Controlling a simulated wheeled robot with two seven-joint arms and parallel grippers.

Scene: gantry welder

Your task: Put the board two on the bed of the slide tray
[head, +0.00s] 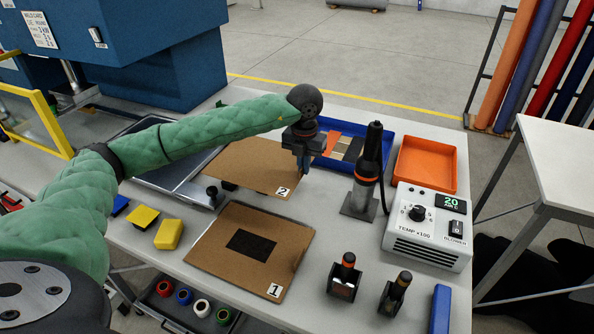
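Board two (245,166) is a flat brown board with a white "2" label at its front right corner. It lies right of the grey metal slide tray (180,185), whose bed is partly hidden by my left arm. Dark shapes show under the board's front left edge. My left gripper (304,169) points down at the board's right edge. Its fingers are small and dark, so I cannot tell whether they are closed on the edge. Board one (215,251), with a dark rectangle and a "1" label, lies in front. My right gripper is out of view.
A black hot-air tool (369,165) stands upright close right of my gripper. Behind are a blue tray (383,146) and an orange tray (426,165); a white heater unit (430,228) stands right. Yellow blocks (168,234) lie left of board one. A blue machine (130,45) stands back left.

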